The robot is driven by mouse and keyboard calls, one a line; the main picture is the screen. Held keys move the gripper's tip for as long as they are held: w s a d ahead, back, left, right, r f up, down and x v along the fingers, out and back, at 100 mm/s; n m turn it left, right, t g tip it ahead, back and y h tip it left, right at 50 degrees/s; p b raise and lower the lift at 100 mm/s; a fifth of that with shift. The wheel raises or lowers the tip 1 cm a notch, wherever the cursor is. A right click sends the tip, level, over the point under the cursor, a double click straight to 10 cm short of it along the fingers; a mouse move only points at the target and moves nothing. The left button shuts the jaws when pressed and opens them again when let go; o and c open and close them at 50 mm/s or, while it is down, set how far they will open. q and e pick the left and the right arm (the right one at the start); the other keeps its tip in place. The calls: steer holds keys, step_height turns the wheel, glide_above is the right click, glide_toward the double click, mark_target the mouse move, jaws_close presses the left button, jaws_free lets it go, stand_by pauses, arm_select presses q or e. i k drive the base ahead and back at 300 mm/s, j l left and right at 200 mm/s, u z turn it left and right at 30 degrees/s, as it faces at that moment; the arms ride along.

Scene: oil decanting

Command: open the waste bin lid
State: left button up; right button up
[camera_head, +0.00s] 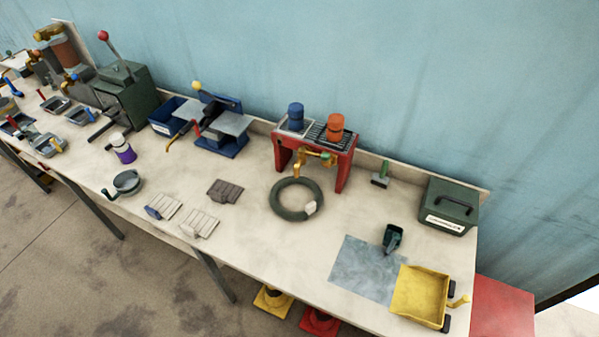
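A red box-shaped thing (503,308) stands against the right end of the bench, with its flat top below the bench top. It may be the waste bin. Its top looks closed, and its lower part is cut off by the picture edge. A dark green box (447,205) with a black carrying handle on its closed lid and a white label stands at the bench's back right corner. I cannot tell for sure which of the two is the waste bin. Neither of my grippers is in view.
The long pale bench (250,250) holds a yellow tray (421,295), a grey mat (367,270), a dark green scoop-like item (392,238), a coiled hose (280,204) and a red stand (342,172). A blue wall rises behind. Yellow and red items lie on the floor under the bench.

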mark_target(499, 309)
steer(key=z, duration=2.2)
steer(key=i+l+u, duration=0.1)
steer(key=l+u, duration=0.15)
steer(key=u, duration=0.15)
steer(key=l+u, duration=0.35)
steer(key=i+l+u, duration=0.1)
steer(key=l+u, duration=0.15)
steer(key=u, duration=0.15)
